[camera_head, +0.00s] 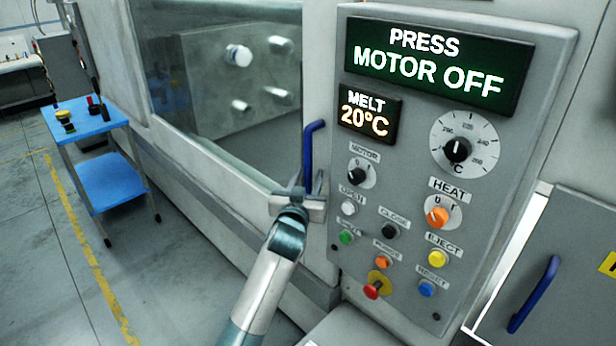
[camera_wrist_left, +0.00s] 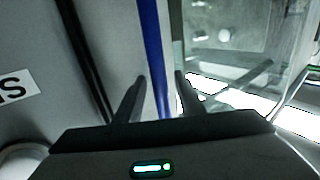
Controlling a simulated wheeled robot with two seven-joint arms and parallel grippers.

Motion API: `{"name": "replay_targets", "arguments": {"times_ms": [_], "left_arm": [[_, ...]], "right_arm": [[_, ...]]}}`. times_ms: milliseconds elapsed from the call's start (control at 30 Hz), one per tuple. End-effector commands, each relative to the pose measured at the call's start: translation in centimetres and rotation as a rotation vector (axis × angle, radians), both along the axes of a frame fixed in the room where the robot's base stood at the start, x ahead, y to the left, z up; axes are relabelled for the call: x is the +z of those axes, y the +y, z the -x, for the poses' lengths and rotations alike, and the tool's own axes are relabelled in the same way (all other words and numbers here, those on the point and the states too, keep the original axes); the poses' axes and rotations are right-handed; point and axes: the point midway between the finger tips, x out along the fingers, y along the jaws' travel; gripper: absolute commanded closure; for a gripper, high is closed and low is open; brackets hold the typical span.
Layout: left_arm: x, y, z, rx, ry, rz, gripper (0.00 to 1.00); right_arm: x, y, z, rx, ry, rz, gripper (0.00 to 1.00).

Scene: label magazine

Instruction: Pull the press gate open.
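The press gate (camera_head: 285,178) is a pale frame around a large window at the left of the control panel. Its blue upright handle (camera_head: 309,150) is at the gate's right edge, beside the panel. My left gripper (camera_head: 308,184) is at the lower part of the handle. In the left wrist view the blue handle (camera_wrist_left: 151,40) runs down between the two fingers of my left gripper (camera_wrist_left: 161,82). The fingers stand apart, with a gap on each side of the handle. The gate appears closed. My right gripper is in neither view.
The control panel (camera_head: 325,225) is close to the right of the handle, with knobs, buttons and a lit sign (camera_head: 437,62) reading PRESS MOTOR OFF. A blue trolley (camera_head: 110,180) stands at the left. Another blue handle (camera_head: 533,295) is at lower right.

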Motion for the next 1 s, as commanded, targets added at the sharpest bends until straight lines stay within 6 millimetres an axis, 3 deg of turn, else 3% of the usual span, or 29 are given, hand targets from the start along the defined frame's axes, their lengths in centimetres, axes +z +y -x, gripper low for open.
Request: {"name": "replay_targets", "arguments": {"times_ms": [267,400,433,767,1000], "left_arm": [[0.0,0.0,0.0,0.0,0.0,0.0,0.64],[0.0,0.0,0.0,0.0,0.001,0.0,0.98],[0.0,0.0,0.0,0.0,0.001,0.0,1.0],[-0.1,0.5,-0.5,0.001,0.001,0.0,1.0],[0.1,3.4,-3.1,0.008,-0.003,-0.003,1.0]], "right_arm": [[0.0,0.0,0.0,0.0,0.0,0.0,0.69],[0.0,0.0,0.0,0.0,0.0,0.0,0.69],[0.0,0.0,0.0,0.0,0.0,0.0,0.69],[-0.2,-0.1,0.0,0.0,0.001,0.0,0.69],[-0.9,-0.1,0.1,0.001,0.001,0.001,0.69]]}}
